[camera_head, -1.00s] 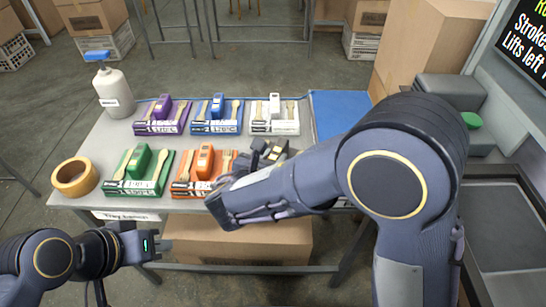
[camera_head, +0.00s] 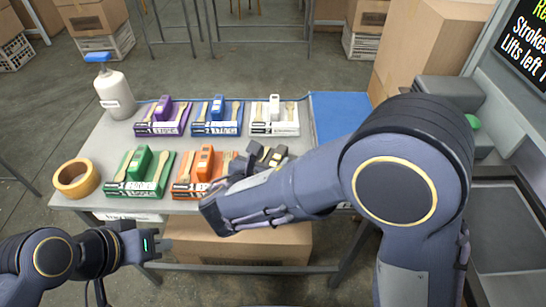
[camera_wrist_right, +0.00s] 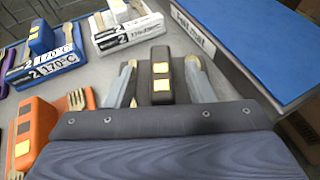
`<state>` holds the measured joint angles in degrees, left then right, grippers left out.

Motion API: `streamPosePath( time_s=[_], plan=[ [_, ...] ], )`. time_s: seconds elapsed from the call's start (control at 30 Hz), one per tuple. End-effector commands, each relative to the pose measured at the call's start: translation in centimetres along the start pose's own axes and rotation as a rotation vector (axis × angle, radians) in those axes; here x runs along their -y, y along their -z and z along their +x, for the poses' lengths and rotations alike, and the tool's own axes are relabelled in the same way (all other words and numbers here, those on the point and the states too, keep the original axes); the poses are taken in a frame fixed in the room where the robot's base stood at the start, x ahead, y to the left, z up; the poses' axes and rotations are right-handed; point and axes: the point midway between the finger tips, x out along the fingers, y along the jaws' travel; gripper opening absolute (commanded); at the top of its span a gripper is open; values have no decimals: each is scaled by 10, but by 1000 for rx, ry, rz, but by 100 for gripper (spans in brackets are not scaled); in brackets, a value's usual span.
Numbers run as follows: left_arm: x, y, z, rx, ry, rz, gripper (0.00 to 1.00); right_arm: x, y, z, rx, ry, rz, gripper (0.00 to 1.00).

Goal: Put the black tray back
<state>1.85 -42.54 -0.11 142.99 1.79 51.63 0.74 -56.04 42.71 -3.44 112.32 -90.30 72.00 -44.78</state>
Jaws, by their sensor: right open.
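The black tray is mostly hidden under my right gripper (camera_head: 262,156) at the front right of the table. In the right wrist view its black block (camera_wrist_right: 160,74) with yellow squares stands between my right gripper's two grey fingers (camera_wrist_right: 163,88). The fingers are apart on either side of the block; whether they touch it I cannot tell. Pale wooden utensils show partly behind the fingers. My left gripper (camera_head: 158,245) hangs in front of the table's left edge, away from the trays; its finger gap is too small to tell.
The orange tray (camera_head: 182,191) is just left of my right gripper, with the green tray (camera_head: 118,188) beyond. Purple (camera_head: 148,130), blue (camera_head: 203,128) and white (camera_head: 286,128) trays form the back row. A blue mat (camera_head: 340,108), tape roll (camera_head: 76,178) and pump bottle (camera_head: 115,92) flank them.

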Motion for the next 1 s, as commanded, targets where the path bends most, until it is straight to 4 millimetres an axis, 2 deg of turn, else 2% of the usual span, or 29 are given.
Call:
streamPosePath(
  time_s=[0.1,0.3,0.5,0.87,0.93,1.0],
  plan=[
    [-2,1,-3,1,0,0,0,-1,-1,-30,2,-6,-2,49],
    [-3,3,-7,1,0,0,0,-1,-1,-72,2,-4,-1,49],
    [-4,4,-9,1,0,0,0,0,0,-97,2,-1,-1,49],
    [-4,4,-9,1,0,0,0,2,0,-102,-4,6,7,49],
    [-4,4,-9,1,0,0,0,12,-4,-95,-34,34,49,49],
    [-4,4,-9,1,0,0,0,37,-9,-82,-102,99,146,49]
  ],
)
